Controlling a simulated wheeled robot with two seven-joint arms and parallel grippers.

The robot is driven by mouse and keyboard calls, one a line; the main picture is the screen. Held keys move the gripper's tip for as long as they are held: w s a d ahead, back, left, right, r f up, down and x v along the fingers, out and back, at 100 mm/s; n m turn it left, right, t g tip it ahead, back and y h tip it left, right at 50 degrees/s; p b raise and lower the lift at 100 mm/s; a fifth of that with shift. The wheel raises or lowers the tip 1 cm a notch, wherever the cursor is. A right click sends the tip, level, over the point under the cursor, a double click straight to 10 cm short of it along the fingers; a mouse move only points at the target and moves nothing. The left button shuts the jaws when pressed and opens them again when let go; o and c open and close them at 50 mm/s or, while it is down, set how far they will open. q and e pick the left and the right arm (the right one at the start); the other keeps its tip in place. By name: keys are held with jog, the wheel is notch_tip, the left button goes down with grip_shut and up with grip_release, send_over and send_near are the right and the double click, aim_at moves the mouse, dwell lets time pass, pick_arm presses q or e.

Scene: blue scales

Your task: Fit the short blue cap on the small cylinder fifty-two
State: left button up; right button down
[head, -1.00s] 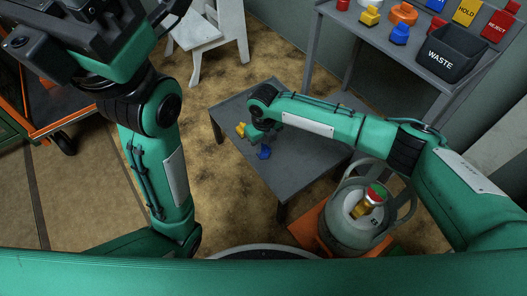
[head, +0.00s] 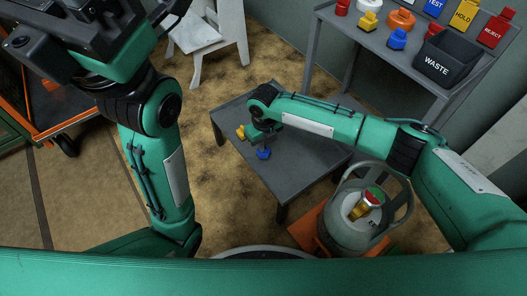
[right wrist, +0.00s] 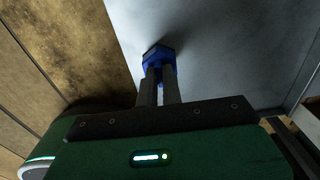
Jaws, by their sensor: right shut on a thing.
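The small blue cap (head: 264,154) is at the low grey table in the head view. My right gripper (head: 262,145) is shut on it from above. In the right wrist view the blue cap (right wrist: 158,58) shows at the tips of the nearly closed fingers (right wrist: 159,78); I cannot tell whether it touches the tabletop. A grey gas cylinder (head: 352,232) with a collar, brass valve (head: 361,210) and red-green top (head: 372,196) stands at the lower right, apart from the gripper. Its number is too small to read surely.
A yellow piece (head: 241,132) lies on the low grey table (head: 300,165), left of the gripper. A white chair (head: 206,40) stands behind. An orange base (head: 309,228) is under the cylinder.

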jog(key=shift+r+p, duration=1.15)
jog(key=shift+r, duration=0.05)
